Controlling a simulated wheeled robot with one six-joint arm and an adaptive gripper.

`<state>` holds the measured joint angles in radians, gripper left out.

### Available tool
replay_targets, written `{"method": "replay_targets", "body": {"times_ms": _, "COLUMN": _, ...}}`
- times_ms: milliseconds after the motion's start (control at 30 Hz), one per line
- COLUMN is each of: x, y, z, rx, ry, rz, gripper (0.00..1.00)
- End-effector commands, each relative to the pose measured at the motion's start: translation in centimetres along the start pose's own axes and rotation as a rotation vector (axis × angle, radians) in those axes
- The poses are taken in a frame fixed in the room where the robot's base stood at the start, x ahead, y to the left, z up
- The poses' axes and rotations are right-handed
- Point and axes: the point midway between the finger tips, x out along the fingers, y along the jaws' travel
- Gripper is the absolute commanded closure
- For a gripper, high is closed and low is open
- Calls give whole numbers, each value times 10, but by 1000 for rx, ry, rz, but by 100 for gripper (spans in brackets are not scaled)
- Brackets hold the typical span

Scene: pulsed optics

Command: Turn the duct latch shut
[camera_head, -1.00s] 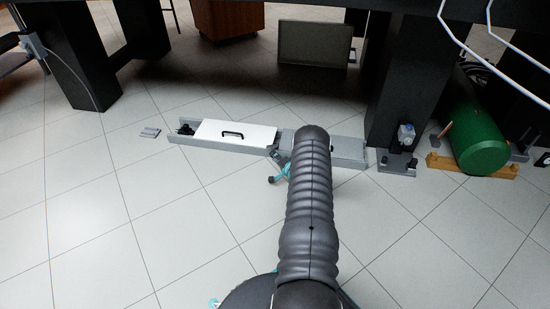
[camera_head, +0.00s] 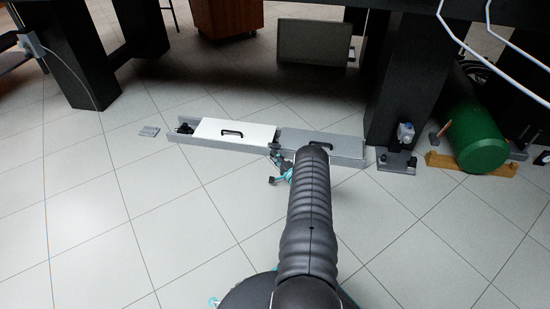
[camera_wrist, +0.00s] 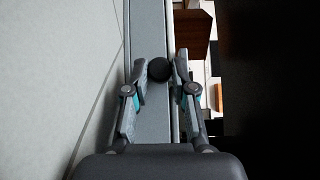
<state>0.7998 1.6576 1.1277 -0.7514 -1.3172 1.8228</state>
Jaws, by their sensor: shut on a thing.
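The floor duct (camera_head: 215,146) is a long grey channel with a white lid and a grey lid. The duct latch (camera_head: 275,147) is a small dark part at the joint between the lids, on the near side. In the wrist view its round dark knob (camera_wrist: 159,69) sits between my fingertips. My gripper (camera_wrist: 161,66) is shut on this knob. In the head view my gripper (camera_head: 277,170) is small and partly hidden by my arm. The latch's exact angle cannot be told.
The white lid (camera_head: 215,131) and grey lid (camera_head: 310,142) each have a black handle. A black table leg (camera_head: 405,80) stands close to the duct's right end. A green cylinder (camera_head: 475,140) lies on a wooden cradle at right. The near floor is clear on both sides.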

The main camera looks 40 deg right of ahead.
Motion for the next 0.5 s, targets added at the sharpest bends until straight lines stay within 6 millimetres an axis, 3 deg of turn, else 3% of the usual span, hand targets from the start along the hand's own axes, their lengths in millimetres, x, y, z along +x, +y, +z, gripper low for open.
{"method": "replay_targets", "body": {"times_ms": 167, "x": 1, "y": -1, "z": -2, "rx": -1, "ry": 4, "rz": 0, "gripper": 100}}
{"method": "replay_targets", "body": {"times_ms": 200, "x": 1, "y": -1, "z": -2, "rx": -1, "ry": 4, "rz": 0, "gripper": 72}}
{"method": "replay_targets", "body": {"times_ms": 300, "x": 0, "y": -1, "z": -2, "rx": -1, "ry": 4, "rz": 1, "gripper": 49}}
{"method": "replay_targets", "body": {"times_ms": 500, "x": 0, "y": 0, "z": -1, "rx": -1, "ry": 2, "rz": 1, "gripper": 49}}
